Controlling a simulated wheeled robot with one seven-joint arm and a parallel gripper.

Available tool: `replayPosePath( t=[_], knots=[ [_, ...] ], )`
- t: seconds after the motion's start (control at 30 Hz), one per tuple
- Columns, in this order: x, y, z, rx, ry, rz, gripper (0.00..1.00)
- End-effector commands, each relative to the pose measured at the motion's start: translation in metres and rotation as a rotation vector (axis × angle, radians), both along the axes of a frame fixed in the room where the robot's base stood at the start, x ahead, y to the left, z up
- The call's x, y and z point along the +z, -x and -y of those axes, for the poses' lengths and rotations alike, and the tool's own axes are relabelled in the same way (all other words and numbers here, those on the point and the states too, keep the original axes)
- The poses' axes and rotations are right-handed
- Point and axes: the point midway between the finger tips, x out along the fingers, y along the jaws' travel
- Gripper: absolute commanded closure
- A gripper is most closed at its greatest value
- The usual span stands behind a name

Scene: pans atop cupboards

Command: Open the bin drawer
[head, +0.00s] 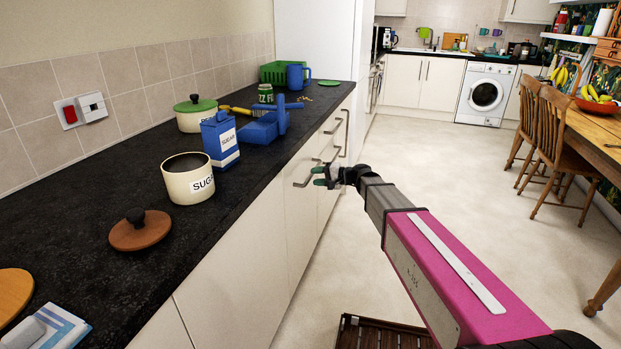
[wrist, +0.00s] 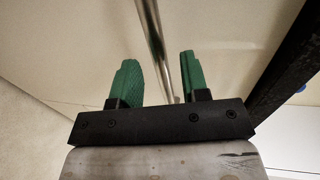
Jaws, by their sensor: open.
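Cream cupboard fronts (head: 302,223) with metal bar handles run below the dark worktop; no label shows which one is the bin drawer. My gripper (head: 325,175), with green fingers, is at the cupboard fronts, close to a bar handle (head: 303,178). In the wrist view my gripper (wrist: 157,65) is open. A metal bar handle (wrist: 157,35) runs between the two green fingers in the picture, closer to the right one. I cannot tell whether the fingers touch it. The front (wrist: 85,35) behind it looks closed.
The dark worktop (head: 75,230) overhangs the fronts and holds a sugar pot (head: 188,182), a wooden lid (head: 140,231) and a blue sugar box (head: 220,142). A slatted brown crate (head: 382,333) is on the floor. Open floor (head: 435,165) lies to the right, before the chairs (head: 555,135).

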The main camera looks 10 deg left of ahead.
Motion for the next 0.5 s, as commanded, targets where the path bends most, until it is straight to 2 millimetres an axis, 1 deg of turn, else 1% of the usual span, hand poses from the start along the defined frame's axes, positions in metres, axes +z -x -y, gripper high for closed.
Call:
replayPosePath(
  t=[0.03,0.2,0.33,0.5],
  knots=[
    [-0.002,-0.001,-0.009,0.002,0.0,0.0,0.58],
    [-0.005,-0.002,-0.024,0.0,0.001,0.0,0.58],
    [-0.006,-0.002,-0.029,0.0,0.001,0.0,0.58],
    [-0.006,-0.002,-0.03,0.0,0.001,0.0,0.58]
  ],
)
